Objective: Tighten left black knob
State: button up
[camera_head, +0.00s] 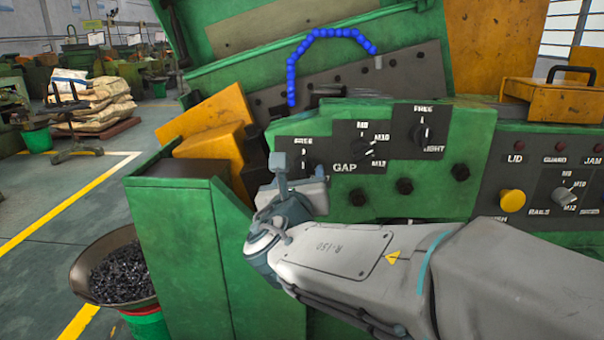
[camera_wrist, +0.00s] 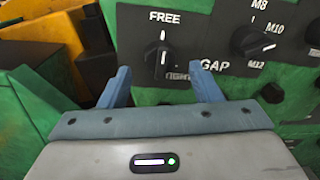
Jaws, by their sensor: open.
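The left black knob (camera_wrist: 159,52) is on a black plate on the green machine face. Its white mark points up toward the FREE label; the TIGHT label below it is partly covered. In the head view, the left knob (camera_head: 303,158) is partly hidden behind my gripper (camera_head: 300,168). In the wrist view, my gripper (camera_wrist: 160,70) is open and empty. Its two blue fingers are spread below the knob, one to its lower left and one to its lower right. I cannot tell whether either finger touches the plate.
A GAP knob (camera_head: 364,148) and another FREE/TIGHT knob (camera_head: 421,133) are to the right. Black bolts (camera_head: 404,186) sit below. A yellow block (camera_head: 212,131) and green housing (camera_head: 178,240) stand left. A yellow button (camera_head: 512,200) is on the right panel.

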aim_at(302, 170)
jog(key=shift+w+d, duration=0.2)
jog(key=shift+w, duration=1.55)
jog(key=c, duration=1)
